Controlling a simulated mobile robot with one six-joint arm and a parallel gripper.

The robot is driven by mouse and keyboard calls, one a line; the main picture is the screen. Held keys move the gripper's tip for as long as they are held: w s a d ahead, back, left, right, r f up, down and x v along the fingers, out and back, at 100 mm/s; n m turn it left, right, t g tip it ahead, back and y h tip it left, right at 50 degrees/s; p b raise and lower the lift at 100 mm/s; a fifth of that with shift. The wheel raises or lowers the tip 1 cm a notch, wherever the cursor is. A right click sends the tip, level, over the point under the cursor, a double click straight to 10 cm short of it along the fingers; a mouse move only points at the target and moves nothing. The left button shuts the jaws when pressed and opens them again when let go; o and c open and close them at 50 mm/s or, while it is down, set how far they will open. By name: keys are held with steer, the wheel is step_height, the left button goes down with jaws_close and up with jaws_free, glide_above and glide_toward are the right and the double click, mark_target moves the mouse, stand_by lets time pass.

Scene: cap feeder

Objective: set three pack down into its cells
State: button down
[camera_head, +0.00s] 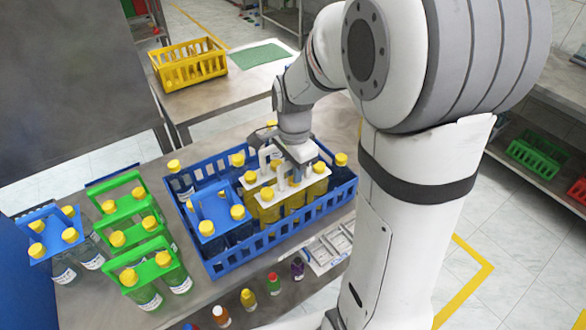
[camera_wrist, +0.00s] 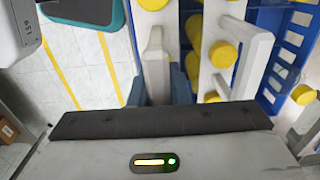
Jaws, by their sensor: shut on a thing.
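My gripper (camera_head: 300,155) is over the right part of the blue crate (camera_head: 290,238), pointing down. It is shut on the handle of a white three pack (camera_head: 291,185), which carries amber bottles with yellow caps. In the wrist view, the fingers (camera_wrist: 162,85) stand on either side of the white handle (camera_wrist: 154,62). The bottles' lower parts are hidden by the crate wall and neighbours, so I cannot tell whether they touch the crate floor. Another white handle (camera_wrist: 250,60) shows right of the held one in the wrist view.
A blue carrier (camera_head: 217,205) with yellow-capped bottles stands in the crate's front left. Green carriers (camera_head: 125,207) and another blue carrier (camera_head: 50,245) stand to the left. A yellow crate (camera_head: 188,66) is behind.

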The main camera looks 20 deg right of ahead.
steer(key=shift+f+b, duration=0.45)
steer(key=shift+f, duration=0.1)
steer(key=c, duration=1.3)
jaws_free()
step_height(320, 180, up, 8)
steer(key=shift+f, duration=0.1)
steer(key=shift+s, duration=0.1)
